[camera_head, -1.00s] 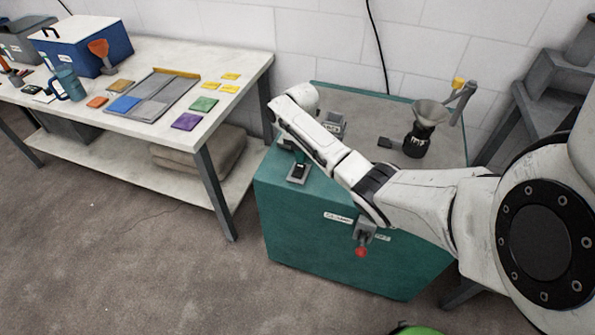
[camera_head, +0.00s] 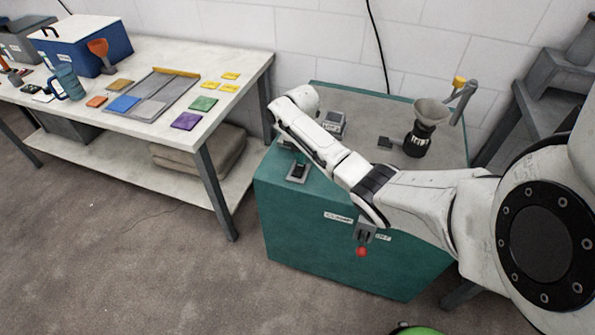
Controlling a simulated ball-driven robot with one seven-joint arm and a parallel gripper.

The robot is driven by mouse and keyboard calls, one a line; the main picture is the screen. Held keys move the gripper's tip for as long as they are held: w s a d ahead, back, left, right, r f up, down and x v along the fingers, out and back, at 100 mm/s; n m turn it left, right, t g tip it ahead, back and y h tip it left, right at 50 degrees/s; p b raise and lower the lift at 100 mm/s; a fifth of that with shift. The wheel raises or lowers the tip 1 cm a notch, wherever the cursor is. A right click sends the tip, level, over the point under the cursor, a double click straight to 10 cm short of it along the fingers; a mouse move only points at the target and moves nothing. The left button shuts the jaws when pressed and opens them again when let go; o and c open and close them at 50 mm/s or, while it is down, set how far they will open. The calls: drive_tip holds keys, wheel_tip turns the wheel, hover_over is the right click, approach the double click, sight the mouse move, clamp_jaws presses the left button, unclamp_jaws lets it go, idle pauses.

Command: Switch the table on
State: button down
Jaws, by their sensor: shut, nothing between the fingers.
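The table is a teal cabinet (camera_head: 300,220) with a grey top. On its front is a grey switch bracket (camera_head: 366,232) with a red-tipped lever (camera_head: 361,251) hanging down, between two small white labels too small to read surely. A grey plate with a black switch-like piece (camera_head: 298,172) sits at the top's front left corner. My arm reaches across the cabinet from the right. My gripper (camera_head: 287,146) is mostly hidden behind my forearm; only a small dark tip shows, shut and empty, just above and left of that plate. I cannot tell whether it touches anything.
A small grey device (camera_head: 333,122) and a black grinder-like object with a funnel (camera_head: 420,128) stand on the cabinet top. A white workbench (camera_head: 150,120) with coloured tiles and a grey tray is at left. Dark grey shelving (camera_head: 550,95) is at right. Floor in front is free.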

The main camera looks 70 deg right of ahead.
drive_tip(key=shift+f+b, duration=0.4)
drive_tip(key=shift+f, duration=0.2)
idle(0.3)
wheel_tip(320, 180, up, 7)
drive_tip(key=p, duration=0.7)
drive_tip(key=shift+r, duration=0.1)
idle(0.6)
